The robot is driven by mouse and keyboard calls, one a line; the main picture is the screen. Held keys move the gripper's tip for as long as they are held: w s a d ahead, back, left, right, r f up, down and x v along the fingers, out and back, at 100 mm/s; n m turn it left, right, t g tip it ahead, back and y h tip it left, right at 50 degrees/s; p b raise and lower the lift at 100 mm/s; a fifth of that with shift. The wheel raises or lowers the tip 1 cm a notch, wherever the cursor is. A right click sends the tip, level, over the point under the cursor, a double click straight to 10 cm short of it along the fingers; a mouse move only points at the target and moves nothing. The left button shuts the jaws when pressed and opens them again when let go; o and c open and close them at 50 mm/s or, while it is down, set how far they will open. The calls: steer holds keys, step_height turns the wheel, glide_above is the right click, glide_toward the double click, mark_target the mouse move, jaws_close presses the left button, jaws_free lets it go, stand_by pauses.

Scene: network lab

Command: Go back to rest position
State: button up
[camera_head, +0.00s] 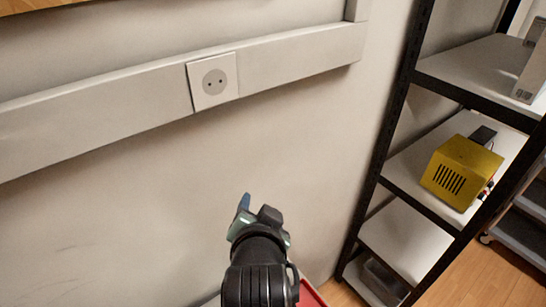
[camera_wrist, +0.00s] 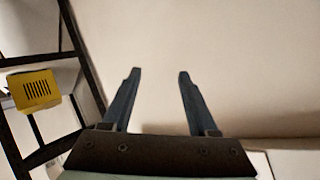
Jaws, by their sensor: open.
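My gripper (camera_wrist: 158,76) is open in the wrist view, with its two dark fingers apart and nothing between them. Only bare wall shows beyond the fingertips. In the head view my gripper (camera_head: 245,203) is at the lower middle, seen from behind, in front of the pale wall (camera_head: 120,220). The wrist hides much of the fingers there.
A white power socket (camera_head: 213,81) sits on a grey wall trunking (camera_head: 100,113) above my gripper. A black-framed shelf rack (camera_head: 386,140) stands at the right, holding a yellow box (camera_head: 461,172). Wooden floor (camera_head: 490,277) shows at the lower right.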

step_height(320, 180, up, 22)
steer(key=d+n+t+b, duration=0.1)
steer(key=n+t+b, duration=0.15)
steer(key=t, duration=0.55)
steer(key=s+r+n+t, duration=0.1)
steer(key=s+r+t, duration=0.2)
steer(key=r, duration=0.6)
steer(key=s+d+r+n+t, duration=0.1)
steer(key=s+r+t, duration=0.3)
steer(key=s+r, duration=0.4)
steer(key=shift+s+d+r+n, duration=0.15)
steer(key=shift+d+r+n, duration=0.05)
steer(key=shift+r+n, duration=0.5)
steer(key=shift+s, duration=0.2)
steer(key=shift+c, duration=0.7)
